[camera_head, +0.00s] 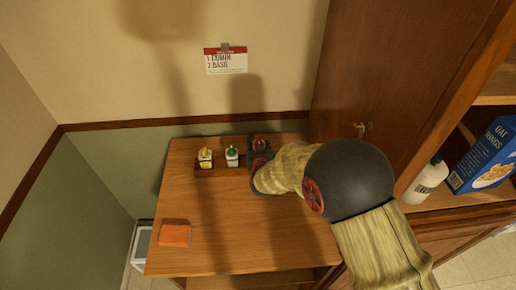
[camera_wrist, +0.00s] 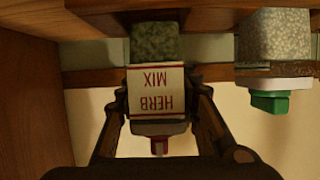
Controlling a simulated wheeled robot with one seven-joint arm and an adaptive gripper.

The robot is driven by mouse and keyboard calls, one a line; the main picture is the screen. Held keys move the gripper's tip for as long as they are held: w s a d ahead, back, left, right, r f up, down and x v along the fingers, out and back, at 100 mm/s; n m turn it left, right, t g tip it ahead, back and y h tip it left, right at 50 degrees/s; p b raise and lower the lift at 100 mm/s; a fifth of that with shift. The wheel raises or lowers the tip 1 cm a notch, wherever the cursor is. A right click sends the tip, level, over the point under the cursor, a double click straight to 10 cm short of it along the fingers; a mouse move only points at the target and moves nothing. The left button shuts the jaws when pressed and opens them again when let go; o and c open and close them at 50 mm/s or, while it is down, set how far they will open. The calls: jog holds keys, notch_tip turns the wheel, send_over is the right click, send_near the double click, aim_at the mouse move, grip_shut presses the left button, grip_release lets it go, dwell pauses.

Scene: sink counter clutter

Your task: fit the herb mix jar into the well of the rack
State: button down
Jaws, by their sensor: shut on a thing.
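The herb mix jar (camera_wrist: 156,90) shows upside down in the wrist view, with dark green contents, a white label and a red-topped cap. My gripper (camera_wrist: 163,104) is shut on it, one finger on each side of the label. In the head view my gripper (camera_head: 259,153) is at the right end of the dark wooden rack (camera_head: 208,173), with the jar's red top (camera_head: 260,144) between the fingers. My gripper hides most of the jar and that end of the rack. I cannot tell whether the jar's base is in the well.
A yellow-topped jar (camera_head: 206,158) and a green-topped jar (camera_head: 232,156) stand in the rack to the left. An orange block (camera_head: 174,236) lies at the counter's front left. A wooden cabinet door (camera_head: 375,75) rises close on the right. The counter's middle is clear.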

jog(key=f, duration=0.1)
jog(key=s+f, duration=0.1)
jog(key=shift+d+f, duration=0.15)
jog(key=shift+f, duration=0.25)
jog(key=c, duration=1.8)
grip_release()
jog(key=shift+s+f+g, duration=0.1)
jog(key=shift+f+g, duration=0.05)
jog(key=shift+g, duration=0.15)
jog(key=shift+c, duration=0.2)
jog(key=shift+o, duration=1.1)
jog(key=shift+w, duration=0.2)
jog(key=o, duration=0.4)
jog(key=shift+w+r, duration=0.15)
jog(key=shift+r, duration=0.25)
jog(key=shift+c, duration=0.2)
jog(key=shift+r, duration=0.1)
jog(key=shift+s+r, duration=0.25)
jog(key=shift+s, duration=0.2)
jog(key=p+v, duration=0.2)
jog(key=v, duration=0.9)
